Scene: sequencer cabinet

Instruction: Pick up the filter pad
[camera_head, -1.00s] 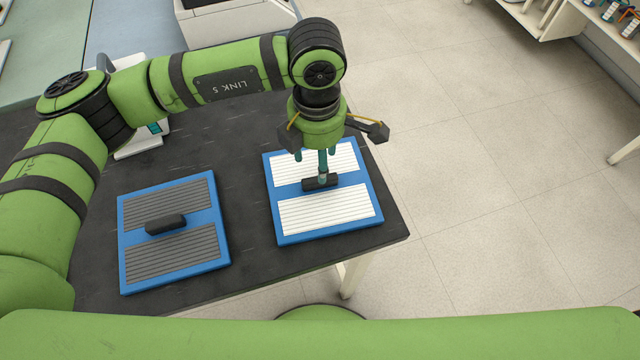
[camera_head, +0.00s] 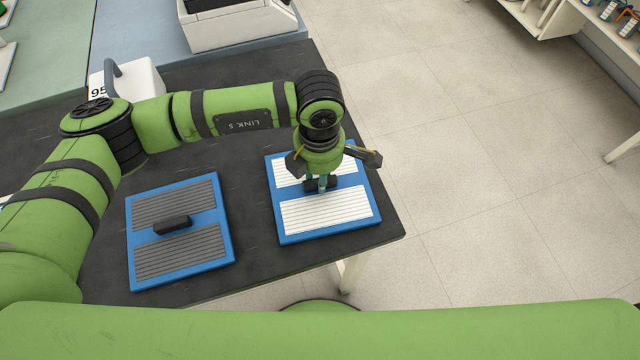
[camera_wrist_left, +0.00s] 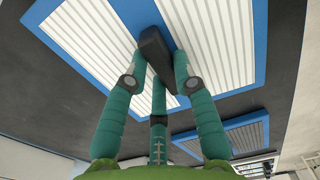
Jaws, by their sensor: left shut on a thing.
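A filter pad with a blue frame, white ribbed panels and a black handle, the white pad (camera_head: 325,213), lies flat on the dark table at its right end. My left gripper (camera_head: 321,184) points down over its middle and is shut on the black handle. In the left wrist view the fingers (camera_wrist_left: 158,75) sit on both sides of the handle (camera_wrist_left: 157,52). A second pad with grey panels, the grey pad (camera_head: 178,255), lies to the left, its handle free. It also shows in the left wrist view (camera_wrist_left: 228,141). My right gripper is not in view.
The dark table (camera_head: 248,215) has bare room between the pads, and its right edge is close to the white pad. A white box with a grey handle (camera_head: 137,88) and a larger white machine (camera_head: 243,27) stand behind. Open floor (camera_head: 480,180) lies to the right.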

